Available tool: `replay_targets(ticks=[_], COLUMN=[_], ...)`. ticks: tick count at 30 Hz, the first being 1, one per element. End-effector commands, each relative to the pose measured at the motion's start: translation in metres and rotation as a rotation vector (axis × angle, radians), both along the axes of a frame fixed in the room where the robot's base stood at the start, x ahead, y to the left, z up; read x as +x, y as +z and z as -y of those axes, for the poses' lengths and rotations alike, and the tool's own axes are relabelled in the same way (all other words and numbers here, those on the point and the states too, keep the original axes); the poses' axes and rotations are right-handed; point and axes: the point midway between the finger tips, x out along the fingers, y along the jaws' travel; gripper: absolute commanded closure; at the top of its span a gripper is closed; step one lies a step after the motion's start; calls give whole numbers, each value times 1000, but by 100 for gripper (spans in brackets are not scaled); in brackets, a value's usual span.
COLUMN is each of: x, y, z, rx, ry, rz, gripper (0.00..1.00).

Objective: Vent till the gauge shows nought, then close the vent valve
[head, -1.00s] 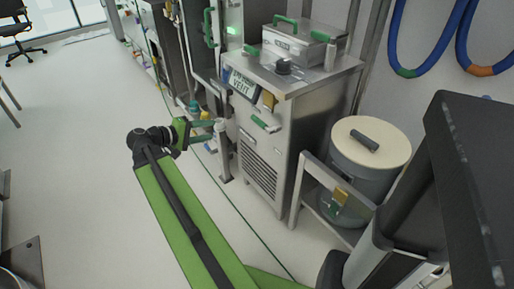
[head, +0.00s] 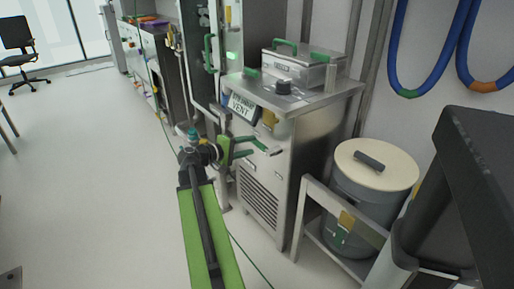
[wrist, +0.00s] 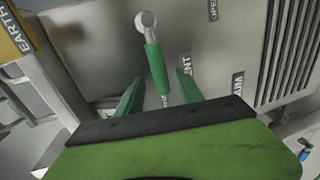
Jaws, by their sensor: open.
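The vent valve lever (wrist: 157,68) has a green grip and a round metal pivot in the wrist view. It is on the front of the steel cabinet (head: 263,188); part of it shows beside my fingers in the head view (head: 276,152). My gripper (wrist: 159,77) is open, with one green finger on each side of the grip's end. I cannot tell whether they touch it. In the head view my gripper (head: 251,146) is at the cabinet front. I cannot make out a gauge reading.
A lidded grey drum (head: 367,190) stands in a frame at right. Blue hoses (head: 397,50) hang on the wall.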

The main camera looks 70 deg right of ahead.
Motion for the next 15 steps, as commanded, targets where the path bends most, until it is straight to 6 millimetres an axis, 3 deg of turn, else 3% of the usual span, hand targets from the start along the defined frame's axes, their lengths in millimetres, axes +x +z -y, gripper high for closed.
replay_targets(ticks=[6,15], x=[-19,-24], y=[-8,-9], z=[31,38], rx=[1,0], ry=[-1,1], rz=[-1,-1], gripper=[56,56])
